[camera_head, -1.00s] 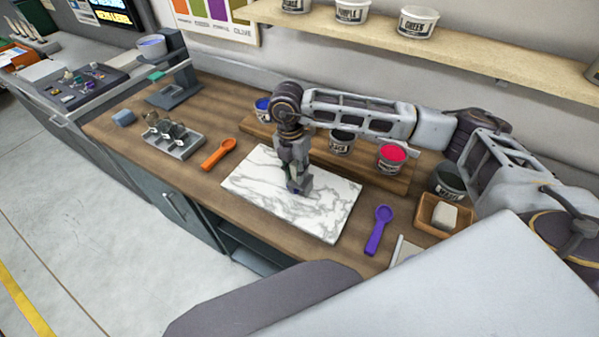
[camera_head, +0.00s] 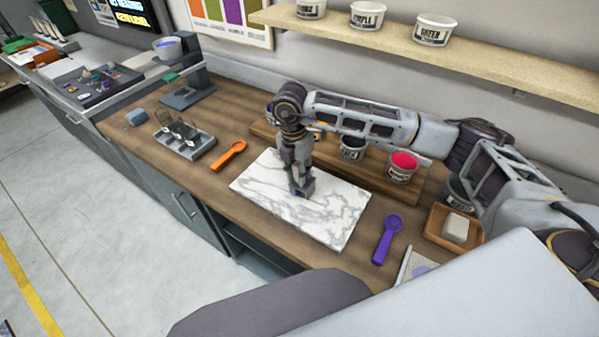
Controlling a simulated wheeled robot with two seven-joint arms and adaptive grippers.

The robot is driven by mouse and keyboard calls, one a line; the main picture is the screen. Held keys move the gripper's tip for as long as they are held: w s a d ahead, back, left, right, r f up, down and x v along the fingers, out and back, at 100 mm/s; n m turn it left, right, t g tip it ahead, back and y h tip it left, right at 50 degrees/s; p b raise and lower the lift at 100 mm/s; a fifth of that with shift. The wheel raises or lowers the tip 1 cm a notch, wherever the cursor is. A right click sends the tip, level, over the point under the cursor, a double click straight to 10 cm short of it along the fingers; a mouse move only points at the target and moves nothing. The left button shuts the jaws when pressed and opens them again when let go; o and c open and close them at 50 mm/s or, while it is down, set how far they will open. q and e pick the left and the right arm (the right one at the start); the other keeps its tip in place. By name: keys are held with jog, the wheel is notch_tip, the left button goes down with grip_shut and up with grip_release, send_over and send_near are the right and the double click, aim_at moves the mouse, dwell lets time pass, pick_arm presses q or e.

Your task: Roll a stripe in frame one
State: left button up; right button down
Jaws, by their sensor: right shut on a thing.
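My right gripper (camera_head: 302,188) points down over the white marble slab (camera_head: 333,222), near its middle. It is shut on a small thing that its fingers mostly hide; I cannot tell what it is. The fingertips are at or just above the slab's surface. A pale card with a bluish patch (camera_head: 420,270) lies at the front right of the bench, partly cut off by my own body. I cannot make out a roller or a marked frame one. My left gripper is not in view.
An orange scoop (camera_head: 229,155) lies left of the slab and a purple scoop (camera_head: 386,240) right of it. Tubs, one of them pink (camera_head: 402,167), stand on a wooden riser (camera_head: 373,180) behind. A wooden tray (camera_head: 437,238) holds a pale block. A grey tool rack (camera_head: 200,147) stands left.

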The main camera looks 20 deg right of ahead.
jog(key=shift+w+a+r+b, duration=0.1)
jog(key=shift+w+a+b, duration=0.15)
jog(key=shift+w+a, duration=0.4)
jog(key=shift+w+a+b, duration=0.25)
jog(key=shift+w+a, duration=0.15)
jog(key=shift+w, duration=0.35)
jog(key=shift+r, duration=0.1)
jog(key=shift+r+p, duration=1.5)
jog(key=shift+r, duration=1.45)
